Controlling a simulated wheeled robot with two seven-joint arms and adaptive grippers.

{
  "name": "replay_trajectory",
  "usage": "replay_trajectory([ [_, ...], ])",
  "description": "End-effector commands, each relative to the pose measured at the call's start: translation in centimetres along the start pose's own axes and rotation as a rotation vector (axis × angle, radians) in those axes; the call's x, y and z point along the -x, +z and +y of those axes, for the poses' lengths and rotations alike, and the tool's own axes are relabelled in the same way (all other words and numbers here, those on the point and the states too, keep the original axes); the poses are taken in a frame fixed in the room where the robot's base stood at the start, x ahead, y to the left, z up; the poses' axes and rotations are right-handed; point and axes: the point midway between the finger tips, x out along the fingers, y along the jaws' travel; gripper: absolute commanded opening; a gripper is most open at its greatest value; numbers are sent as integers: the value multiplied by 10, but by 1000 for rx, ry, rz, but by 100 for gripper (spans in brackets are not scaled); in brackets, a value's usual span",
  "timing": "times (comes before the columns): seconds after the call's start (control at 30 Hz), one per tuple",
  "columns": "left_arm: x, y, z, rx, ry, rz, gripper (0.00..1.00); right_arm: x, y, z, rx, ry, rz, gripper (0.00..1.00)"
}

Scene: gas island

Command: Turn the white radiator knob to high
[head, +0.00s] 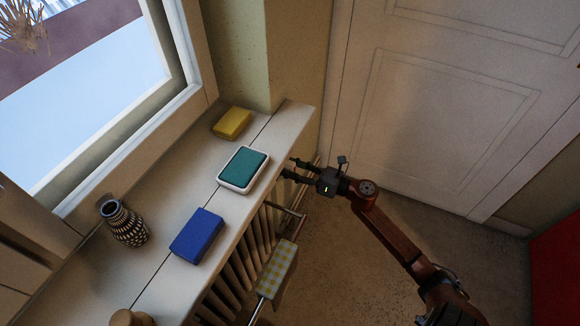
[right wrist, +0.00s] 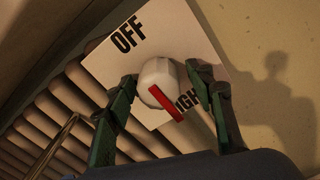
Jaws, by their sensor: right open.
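The white radiator knob (right wrist: 158,72) sits on a pale plate (right wrist: 160,25) in the right wrist view. The plate is marked OFF at upper left and has a partly covered label reading "IGH" at lower right. The knob's red pointer (right wrist: 166,103) slants down to the right and lies beside that label, covering its first letter. My right gripper (right wrist: 160,76) is open, with one finger on each side of the knob; contact cannot be told. In the head view my right gripper (head: 289,167) is at the sill's right end, where the knob is hidden. My left gripper is out of view.
The sill (head: 172,260) above the radiator (head: 238,262) holds a patterned vase (head: 128,228), a blue block (head: 196,236), a teal pad in a white tray (head: 243,168) and a yellow sponge (head: 232,123). A checked cloth (head: 277,270) hangs on a rail. A door (head: 440,100) stands behind; the floor is clear.

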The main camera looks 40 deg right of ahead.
Motion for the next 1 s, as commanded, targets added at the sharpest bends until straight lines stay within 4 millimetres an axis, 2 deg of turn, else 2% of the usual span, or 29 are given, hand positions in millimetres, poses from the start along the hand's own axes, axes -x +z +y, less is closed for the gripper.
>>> replay_trajectory([
  [0.2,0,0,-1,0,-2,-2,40,1,0,0,-1,1,0,49],
  [0.33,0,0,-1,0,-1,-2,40,12,0,0,-1,0,0,49],
  [0.7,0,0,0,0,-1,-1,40,86,-1,-1,-2,-2,1,49],
  [0.83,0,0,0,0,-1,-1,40,106,-1,-1,-1,-2,0,49],
  [1.0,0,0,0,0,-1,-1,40,119,0,-1,-1,-1,0,49],
])
